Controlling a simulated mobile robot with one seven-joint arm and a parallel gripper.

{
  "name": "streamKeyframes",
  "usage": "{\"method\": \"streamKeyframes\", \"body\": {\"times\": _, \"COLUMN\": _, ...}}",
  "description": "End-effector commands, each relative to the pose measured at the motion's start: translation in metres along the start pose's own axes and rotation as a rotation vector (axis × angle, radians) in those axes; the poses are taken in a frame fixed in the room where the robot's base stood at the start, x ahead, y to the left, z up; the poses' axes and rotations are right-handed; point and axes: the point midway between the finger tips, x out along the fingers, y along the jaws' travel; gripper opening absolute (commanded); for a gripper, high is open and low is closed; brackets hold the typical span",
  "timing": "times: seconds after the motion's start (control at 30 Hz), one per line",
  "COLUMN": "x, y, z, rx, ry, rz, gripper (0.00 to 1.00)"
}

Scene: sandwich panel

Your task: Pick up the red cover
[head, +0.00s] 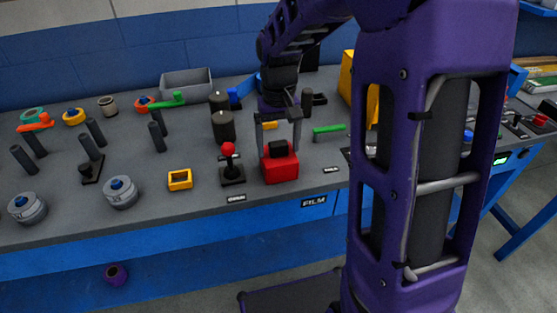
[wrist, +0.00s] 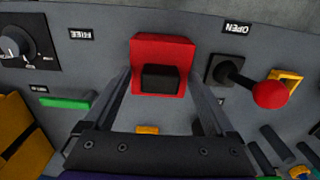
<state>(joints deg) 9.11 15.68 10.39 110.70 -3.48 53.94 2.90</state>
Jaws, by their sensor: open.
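The red cover (head: 280,168) is a red box-like piece with a black block (wrist: 159,78) on its near face in the wrist view. It sits on the grey bench panel near its front edge. In the wrist view the red cover (wrist: 163,48) is at top centre, just beyond and between the fingers. My gripper (head: 279,146) is open above the cover, with its fingers pointing down at it. In the wrist view my gripper (wrist: 160,88) has its fingers spread on both sides of the black block. I cannot tell whether either finger touches the cover.
A red-ball joystick (head: 230,165) stands just left of the cover; it also shows in the wrist view (wrist: 268,92). A green bar (head: 329,130) lies to the right. A yellow frame (head: 180,180) and several dark posts are on the left. A grey bin (head: 187,83) stands behind.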

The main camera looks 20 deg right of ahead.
Motion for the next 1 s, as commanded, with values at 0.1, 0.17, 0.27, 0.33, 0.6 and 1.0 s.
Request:
{"method": "streamKeyframes", "body": {"times": 0.1, "x": 0.0014, "y": 0.0000, "z": -0.0001, "rx": 0.000, "ry": 0.000, "rz": 0.000, "gripper": 0.90}}
{"method": "streamKeyframes", "body": {"times": 0.17, "x": 0.0011, "y": 0.0000, "z": -0.0001, "rx": 0.000, "ry": 0.001, "rz": 0.000, "gripper": 0.90}}
{"method": "streamKeyframes", "body": {"times": 0.27, "x": 0.0010, "y": 0.0000, "z": -0.0001, "rx": 0.001, "ry": 0.000, "rz": 0.000, "gripper": 0.83}}
{"method": "streamKeyframes", "body": {"times": 0.33, "x": 0.0009, "y": 0.0000, "z": -0.0001, "rx": 0.001, "ry": 0.000, "rz": 0.000, "gripper": 0.70}}
{"method": "streamKeyframes", "body": {"times": 0.6, "x": 0.0007, "y": -0.0001, "z": -0.0002, "rx": 0.001, "ry": 0.001, "rz": 0.000, "gripper": 0.22}}
{"method": "streamKeyframes", "body": {"times": 1.0, "x": -0.0018, "y": -0.0001, "z": -0.0005, "rx": 0.001, "ry": 0.002, "rz": 0.000, "gripper": 0.00}}
